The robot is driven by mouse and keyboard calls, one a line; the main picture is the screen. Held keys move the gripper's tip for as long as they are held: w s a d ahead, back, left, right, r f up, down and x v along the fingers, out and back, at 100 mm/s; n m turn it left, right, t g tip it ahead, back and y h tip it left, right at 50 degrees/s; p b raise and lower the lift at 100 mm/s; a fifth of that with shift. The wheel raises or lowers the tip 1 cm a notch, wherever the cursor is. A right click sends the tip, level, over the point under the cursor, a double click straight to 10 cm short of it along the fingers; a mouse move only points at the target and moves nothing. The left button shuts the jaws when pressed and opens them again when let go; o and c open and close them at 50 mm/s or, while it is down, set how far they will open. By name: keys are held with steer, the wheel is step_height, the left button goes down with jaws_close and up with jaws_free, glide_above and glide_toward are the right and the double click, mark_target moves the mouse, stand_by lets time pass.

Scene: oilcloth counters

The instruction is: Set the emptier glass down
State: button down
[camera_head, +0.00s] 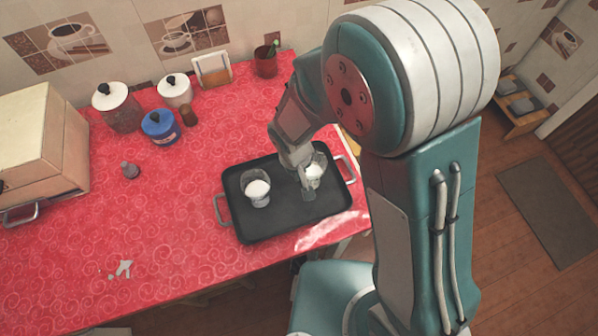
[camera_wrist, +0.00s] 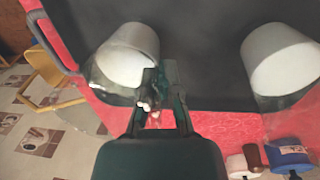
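Two clear glasses with white contents are at the black tray (camera_head: 285,222) on the red counter. The left glass (camera_head: 257,193) stands on the tray and also shows at the right of the wrist view (camera_wrist: 278,62). The right glass (camera_head: 317,170) shows at the left of the wrist view (camera_wrist: 127,55). My gripper (camera_head: 306,186) points down at the right glass's side facing the other glass. Its fingers (camera_wrist: 162,75) are close together, seemingly shut on that glass's wall. The contact is partly hidden. I cannot tell whether this glass touches the tray, or which glass is emptier.
A beige box (camera_head: 40,145) is at the left. The counter left of the tray is mostly clear. The tray has raised handles at both ends.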

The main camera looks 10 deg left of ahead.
steer(key=c, duration=0.8)
jaws_free()
step_height(320, 180, up, 12)
steer(key=a, duration=0.1)
steer(key=shift+s, duration=0.3)
steer(key=shift+d+r, duration=0.1)
steer(key=s+d+r+m+t, duration=0.2)
steer(key=d+r, duration=0.6)
steer(key=d, duration=0.4)
steer(key=s+d+r+m+t+y, duration=0.1)
steer(key=s+d+r+m+t, duration=0.2)
steer(key=d+r, duration=0.5)
steer(key=s+d+m, duration=0.1)
steer(key=s+d, duration=0.1)
steer(key=d, duration=0.1)
steer(key=shift+d+r, duration=0.2)
steer(key=shift+d, duration=0.2)
